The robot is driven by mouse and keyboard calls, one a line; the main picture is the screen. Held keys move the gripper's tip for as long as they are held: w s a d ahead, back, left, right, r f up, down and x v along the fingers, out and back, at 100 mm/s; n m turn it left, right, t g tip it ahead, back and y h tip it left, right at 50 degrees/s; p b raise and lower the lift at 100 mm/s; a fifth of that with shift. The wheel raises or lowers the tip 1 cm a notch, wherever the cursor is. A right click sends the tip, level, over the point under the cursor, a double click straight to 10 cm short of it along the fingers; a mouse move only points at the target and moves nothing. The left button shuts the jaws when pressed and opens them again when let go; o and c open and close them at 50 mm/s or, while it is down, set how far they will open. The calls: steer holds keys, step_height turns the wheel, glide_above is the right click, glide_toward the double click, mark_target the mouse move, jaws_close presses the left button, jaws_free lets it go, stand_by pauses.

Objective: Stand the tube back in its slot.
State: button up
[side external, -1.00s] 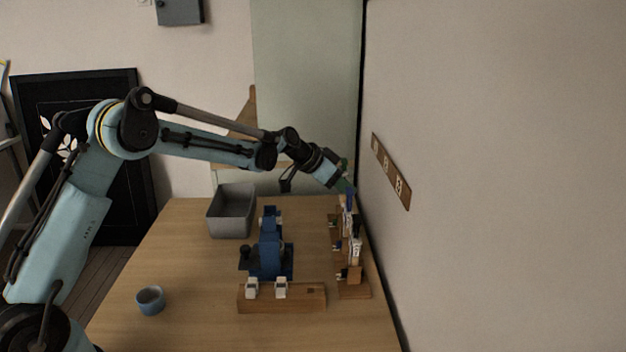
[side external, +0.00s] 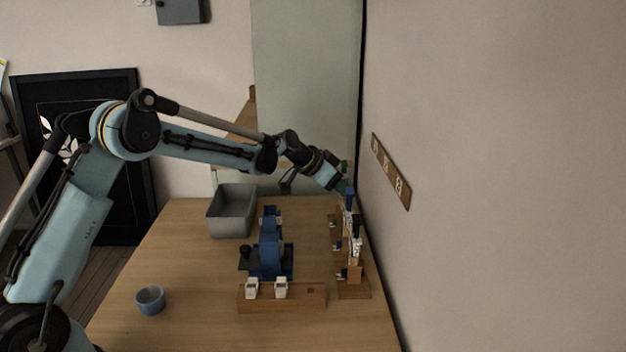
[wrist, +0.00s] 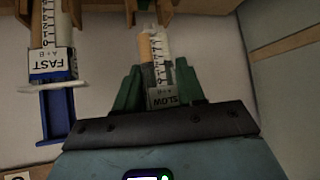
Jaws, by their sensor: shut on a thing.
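In the wrist view my gripper (wrist: 157,84) has its green fingers shut on a double-barrel tube (wrist: 158,50) with a label reading SLOW A+B. One barrel looks tan, the other pale. The tube's far end points toward the wooden rack (wrist: 100,6) at the top of the picture; whether it touches the rack I cannot tell. A second tube (wrist: 52,35), labelled FAST A+B with a blue plunger, sits in the rack to the left. In the side view my gripper (side external: 343,180) is at the rack's (side external: 352,291) far end, beside the wall; the held tube is mostly hidden there.
A blue device (side external: 269,250) stands mid-table, behind a wooden block (side external: 295,300) with two white pieces. A grey bin (side external: 231,212) is at the back and a blue cup (side external: 150,299) at front left. A wooden strip (side external: 391,172) is on the right wall.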

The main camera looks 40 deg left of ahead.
mark_target(340, 198)
steer(key=shift+f, duration=1.85)
stand_by(2.0)
steer(key=o, duration=1.2)
steer(key=shift+o, duration=0.2)
steer(key=v, duration=1.3)
stand_by(0.8)
steer(key=shift+r, duration=0.15)
